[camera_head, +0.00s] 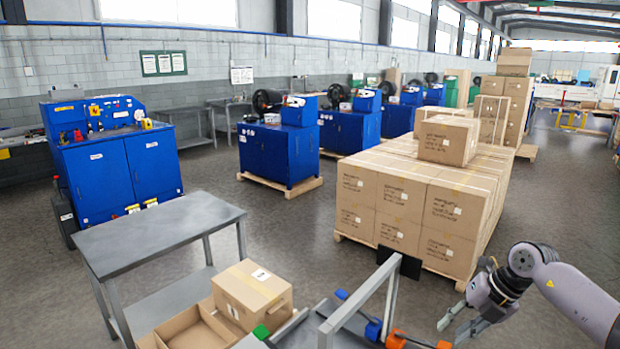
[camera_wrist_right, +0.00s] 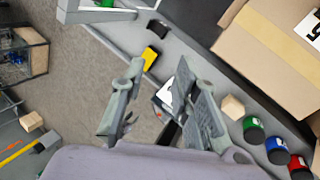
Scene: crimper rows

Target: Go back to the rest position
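My right gripper (camera_head: 458,326) is at the lower right of the head view, in front of the stacked cartons and apart from them. In the right wrist view its two fingers (camera_wrist_right: 160,100) stand apart with nothing gripped between them. A small white-and-dark item shows behind the fingers, and I cannot tell what it is. My left gripper does not show in either view.
A grey metal table (camera_head: 165,235) stands at the left front. A closed carton (camera_head: 252,292) sits at the bottom middle. Stacked cartons (camera_head: 400,200) fill the centre right. Blue cabinets (camera_head: 110,170) stand behind. In the wrist view, coloured round pieces (camera_wrist_right: 277,150) lie near a carton (camera_wrist_right: 275,60).

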